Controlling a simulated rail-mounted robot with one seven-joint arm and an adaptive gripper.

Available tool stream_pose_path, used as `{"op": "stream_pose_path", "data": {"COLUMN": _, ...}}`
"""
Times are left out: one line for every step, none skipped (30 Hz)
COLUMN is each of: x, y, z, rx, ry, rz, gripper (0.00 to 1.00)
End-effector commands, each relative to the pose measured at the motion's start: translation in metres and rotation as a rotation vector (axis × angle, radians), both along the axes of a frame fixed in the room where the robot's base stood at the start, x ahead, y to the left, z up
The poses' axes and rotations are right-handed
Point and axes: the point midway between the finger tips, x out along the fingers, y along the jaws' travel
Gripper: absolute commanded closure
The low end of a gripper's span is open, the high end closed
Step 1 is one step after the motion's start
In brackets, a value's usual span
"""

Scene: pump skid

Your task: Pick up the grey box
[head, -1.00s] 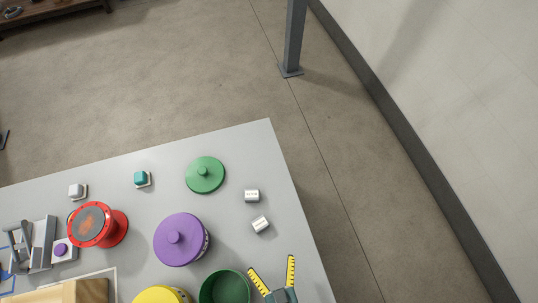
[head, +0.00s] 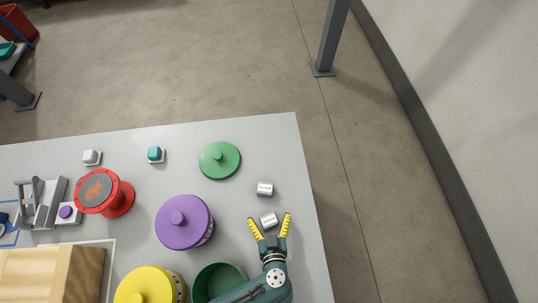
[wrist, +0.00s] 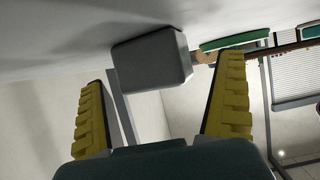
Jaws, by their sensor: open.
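Two small light-grey boxes lie near the table's right edge in the head view: a nearer grey box (head: 268,220) and a farther one (head: 264,189). Both have small dark marks on top, and I cannot tell which one the task means. My gripper (head: 271,223) is open, with its yellow fingertips on either side of the nearer box. In the wrist view a grey box (wrist: 153,65) shows just ahead of the fingers, between the two tips (wrist: 164,72). Nothing is held. Whether the fingers touch the box cannot be told.
A green lid (head: 220,160) lies beyond the boxes. A purple lidded canister (head: 182,224), an open green container (head: 216,275) and a yellow lidded canister (head: 146,287) stand left of my arm. The table's bare right edge (head: 312,215) is close on the right.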

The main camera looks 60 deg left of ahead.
Motion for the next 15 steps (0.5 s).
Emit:
{"op": "stream_pose_path", "data": {"x": 0.0001, "y": 0.0003, "z": 0.0003, "rx": 0.0, "ry": 0.0, "rz": 0.0, "gripper": 0.0}}
{"op": "stream_pose_path", "data": {"x": 0.0001, "y": 0.0001, "z": 0.0006, "rx": 0.0, "ry": 0.0, "rz": 0.0, "gripper": 0.0}}
{"op": "stream_pose_path", "data": {"x": 0.0002, "y": 0.0, "z": 0.0008, "rx": 0.0, "ry": 0.0, "rz": -0.001, "gripper": 0.0}}
{"op": "stream_pose_path", "data": {"x": 0.0002, "y": -0.0001, "z": 0.0008, "rx": 0.0, "ry": 0.0, "rz": -0.001, "gripper": 0.0}}
{"op": "stream_pose_path", "data": {"x": 0.0002, "y": -0.0001, "z": 0.0008, "rx": 0.0, "ry": 0.0, "rz": -0.001, "gripper": 0.0}}
{"op": "stream_pose_path", "data": {"x": 0.0001, "y": -0.0002, "z": 0.0008, "rx": 0.0, "ry": 0.0, "rz": 0.0, "gripper": 0.08}}
{"op": "stream_pose_path", "data": {"x": 0.0, "y": -0.0002, "z": 0.0008, "rx": 0.0, "ry": 0.0, "rz": 0.0, "gripper": 0.13}}
{"op": "stream_pose_path", "data": {"x": 0.0, "y": -0.0002, "z": 0.0008, "rx": 0.0, "ry": 0.0, "rz": 0.0, "gripper": 0.19}}
{"op": "stream_pose_path", "data": {"x": 0.0, "y": -0.0003, "z": 0.0008, "rx": 0.0, "ry": 0.0, "rz": 0.0, "gripper": 0.27}}
{"op": "stream_pose_path", "data": {"x": 0.0, "y": -0.0003, "z": 0.0008, "rx": 0.0, "ry": 0.0, "rz": 0.0, "gripper": 0.33}}
{"op": "stream_pose_path", "data": {"x": 0.0, "y": -0.0003, "z": 0.0008, "rx": 0.0, "ry": 0.0, "rz": 0.0, "gripper": 0.38}}
{"op": "stream_pose_path", "data": {"x": 0.0, "y": -0.0003, "z": 0.0008, "rx": 0.0, "ry": 0.0, "rz": 0.0, "gripper": 0.46}}
{"op": "stream_pose_path", "data": {"x": 0.0, "y": -0.0003, "z": 0.0007, "rx": 0.0, "ry": 0.0, "rz": 0.0, "gripper": 0.52}}
{"op": "stream_pose_path", "data": {"x": 0.0, "y": -0.0004, "z": 0.0008, "rx": 0.0, "ry": 0.0, "rz": 0.0, "gripper": 0.57}}
{"op": "stream_pose_path", "data": {"x": 0.0, "y": -0.0005, "z": 0.0007, "rx": 0.0, "ry": 0.0, "rz": 0.0, "gripper": 0.65}}
